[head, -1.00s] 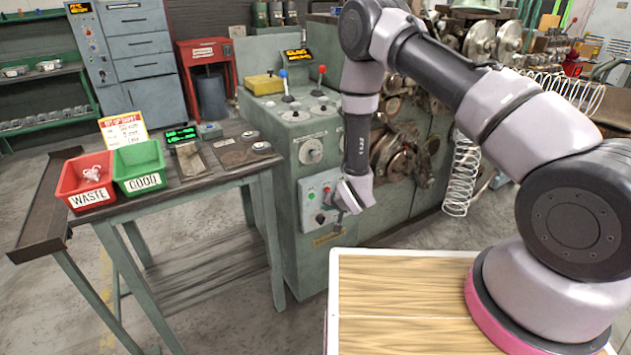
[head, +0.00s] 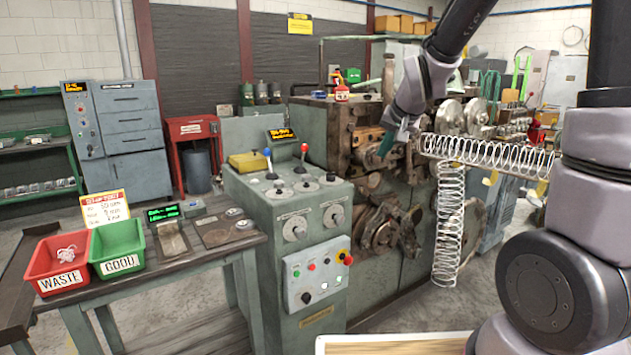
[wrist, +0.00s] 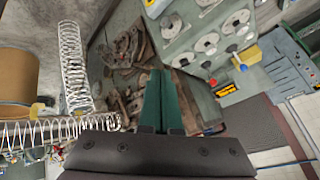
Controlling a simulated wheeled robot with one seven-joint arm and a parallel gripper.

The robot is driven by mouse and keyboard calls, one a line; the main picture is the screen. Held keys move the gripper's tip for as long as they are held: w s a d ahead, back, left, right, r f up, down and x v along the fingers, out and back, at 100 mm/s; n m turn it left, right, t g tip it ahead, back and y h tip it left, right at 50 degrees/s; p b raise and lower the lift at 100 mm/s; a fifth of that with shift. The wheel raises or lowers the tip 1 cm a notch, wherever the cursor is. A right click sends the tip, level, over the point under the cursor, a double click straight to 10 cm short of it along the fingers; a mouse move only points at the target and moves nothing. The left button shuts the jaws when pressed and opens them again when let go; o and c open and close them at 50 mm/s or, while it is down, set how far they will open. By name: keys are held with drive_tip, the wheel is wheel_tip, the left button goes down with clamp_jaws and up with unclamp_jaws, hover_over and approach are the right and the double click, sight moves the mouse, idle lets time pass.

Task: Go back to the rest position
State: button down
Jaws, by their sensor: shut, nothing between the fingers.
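My gripper (head: 388,143) is raised in front of the upper part of the spring coiler (head: 372,122), above its control cabinet and to the right of the cabinet's levers. Its green fingers lie together in the wrist view (wrist: 159,102), with nothing held between them. The head view does not clearly show whether the fingers touch the machine. The control panel (head: 318,275) with its coloured buttons is in full view below and left of the gripper. A red and yellow button (head: 345,257) sits at the panel's upper right.
Long wire coils (head: 449,215) hang and stretch right of the gripper; they also show in the wrist view (wrist: 72,60). A bench (head: 180,268) at left holds a red WASTE bin (head: 58,283) and a green GOOD bin (head: 120,264). Grey floor is open between bench and cabinets.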

drive_tip(key=s+d+r, duration=0.2)
drive_tip(key=s+r, duration=0.2)
drive_tip(key=s, duration=0.4)
drive_tip(key=s+d+r, duration=0.3)
drive_tip(key=s, duration=0.4)
drive_tip(key=s+d+r, duration=0.2)
drive_tip(key=s+r, duration=0.2)
drive_tip(key=s, duration=0.4)
drive_tip(key=shift+s+d+r, duration=0.15)
drive_tip(key=shift+s+r, duration=0.15)
drive_tip(key=shift+s, duration=0.05)
